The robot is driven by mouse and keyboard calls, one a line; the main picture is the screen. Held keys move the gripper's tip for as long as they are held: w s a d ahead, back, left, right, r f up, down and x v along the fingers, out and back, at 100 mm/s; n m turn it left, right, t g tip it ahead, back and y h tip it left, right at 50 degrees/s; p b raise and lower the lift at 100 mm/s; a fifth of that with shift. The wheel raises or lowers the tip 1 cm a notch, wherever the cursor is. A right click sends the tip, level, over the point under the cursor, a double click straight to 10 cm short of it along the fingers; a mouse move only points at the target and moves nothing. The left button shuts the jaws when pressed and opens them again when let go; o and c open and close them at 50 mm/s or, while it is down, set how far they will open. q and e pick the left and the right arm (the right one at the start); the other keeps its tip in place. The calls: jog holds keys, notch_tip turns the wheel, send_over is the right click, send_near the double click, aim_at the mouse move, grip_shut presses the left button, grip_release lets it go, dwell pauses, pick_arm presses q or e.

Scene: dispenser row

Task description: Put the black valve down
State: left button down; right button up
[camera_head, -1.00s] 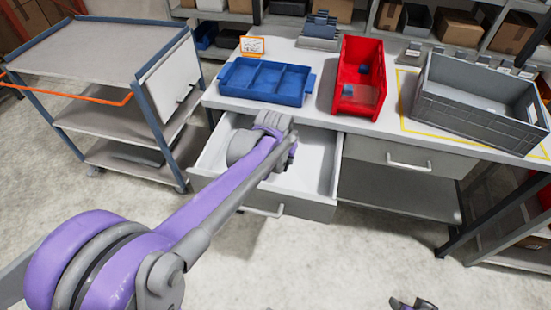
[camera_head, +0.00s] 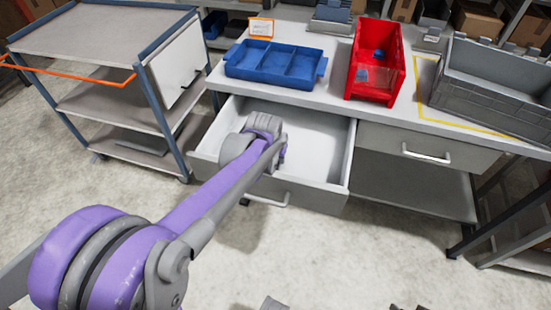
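No black valve can be made out in the head view. My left arm reaches in from the lower left, its wrist over the left part of the open, pale drawer (camera_head: 318,140). The wrist hides my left gripper, so its fingers and anything in them cannot be seen. The visible part of the drawer's floor is bare. Small grey and dark parts at the bottom edge may belong to my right arm; they are too cut off to show its gripper's state.
On the workbench (camera_head: 335,98) stand a blue divided tray (camera_head: 233,72), a red bin (camera_head: 370,92) with small blue-grey pieces, and a grey crate (camera_head: 480,105) at right. A shelved cart (camera_head: 100,35) stands left. A closed drawer (camera_head: 425,142) is right of the open one.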

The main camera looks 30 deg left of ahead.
pick_arm(q)
jog(key=shift+f, duration=0.3)
jog(key=c, duration=0.5)
grip_release()
jog(key=shift+r, duration=0.25)
jog(key=p+v, duration=0.2)
jog(key=v, duration=0.9)
jog(key=shift+s+d+r+p, duration=0.1)
jog(key=shift+s+r+p, duration=0.2)
jog(key=shift+r, duration=0.05)
